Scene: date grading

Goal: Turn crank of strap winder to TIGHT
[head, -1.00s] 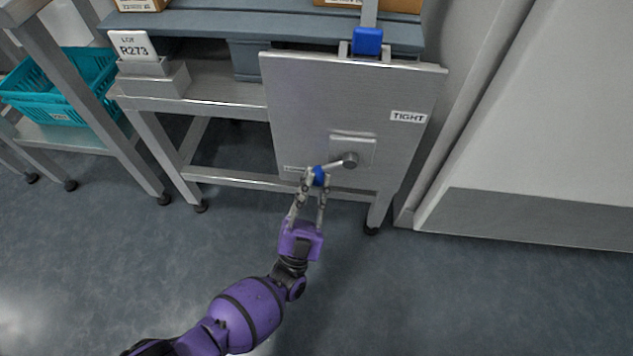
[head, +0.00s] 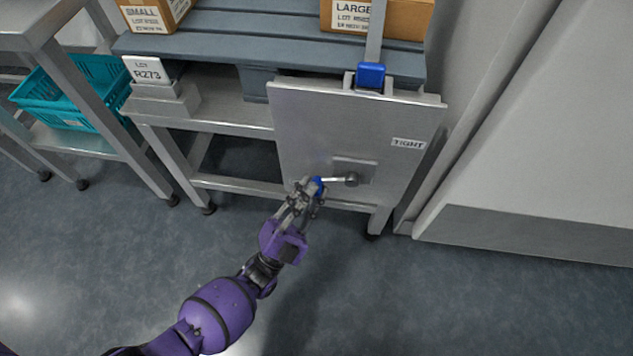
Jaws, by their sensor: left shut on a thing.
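The strap winder's grey metal panel (head: 320,125) stands upright at the front of a steel stand. Its TIGHT label (head: 408,143) is at the upper right. The crank (head: 338,181) reaches left from its hub on a small square plate and lies nearly level, pointing away from the TIGHT label. My left gripper (head: 314,187) is shut on the crank's blue knob, which its fingers partly cover. A blue buckle (head: 370,75) with a grey strap sits at the panel's top edge. My right gripper is not in view.
A slatted grey pallet (head: 270,30) carries a SMALL box (head: 150,14) and a LARGE box (head: 408,18). A LOT R273 card (head: 146,69) stands at left. Teal crates (head: 60,95) sit on a left shelf. A pale cabinet (head: 540,130) stands right. Floor in front is clear.

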